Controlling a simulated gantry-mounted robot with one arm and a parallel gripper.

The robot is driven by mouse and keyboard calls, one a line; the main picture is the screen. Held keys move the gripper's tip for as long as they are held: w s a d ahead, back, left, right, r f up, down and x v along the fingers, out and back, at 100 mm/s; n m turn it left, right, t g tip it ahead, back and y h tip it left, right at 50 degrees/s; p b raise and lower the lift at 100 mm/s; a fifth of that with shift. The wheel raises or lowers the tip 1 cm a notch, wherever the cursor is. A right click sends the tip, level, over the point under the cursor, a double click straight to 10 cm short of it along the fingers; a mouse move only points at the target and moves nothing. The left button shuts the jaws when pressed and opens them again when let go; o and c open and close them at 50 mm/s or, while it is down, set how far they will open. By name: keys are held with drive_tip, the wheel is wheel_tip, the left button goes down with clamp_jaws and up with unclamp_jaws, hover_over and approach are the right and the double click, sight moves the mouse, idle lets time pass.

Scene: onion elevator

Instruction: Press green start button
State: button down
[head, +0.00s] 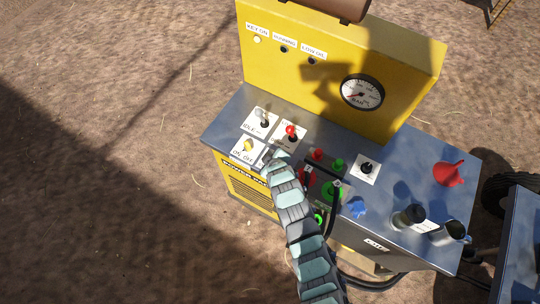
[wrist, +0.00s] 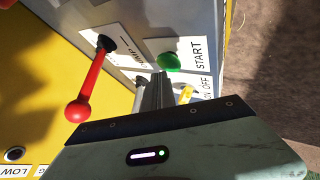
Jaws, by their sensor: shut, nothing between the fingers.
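The green start button (wrist: 168,61) sits on a white plate marked START in the wrist view. My gripper (wrist: 160,76) is shut and empty, its fingertips at the near edge of the button in the picture; I cannot tell whether they touch it. In the head view my gripper (head: 268,157) is over the left front of the blue-grey console top (head: 230,127), just right of the yellow ON/OFF switch (head: 248,145). The start button is not visible there, apparently hidden by my gripper.
A red-knobbed lever (head: 291,131) stands close behind my gripper and looms at left in the wrist view (wrist: 90,85). A grey-knobbed lever (head: 263,117) is beside it. Red (head: 317,154) and green (head: 337,165) knobs lie to the right. A yellow gauge panel (head: 300,70) rises behind.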

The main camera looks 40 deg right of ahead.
drive_tip(key=shift+f+b, duration=0.4)
drive_tip(key=shift+f, duration=0.2)
idle(0.3)
drive_tip(key=shift+r, duration=0.2)
drive_tip(key=shift+r+p, duration=0.55)
drive_tip(key=shift+r, duration=0.25)
drive_tip(key=shift+r+p, duration=1.3)
drive_tip(key=shift+r, duration=1.25)
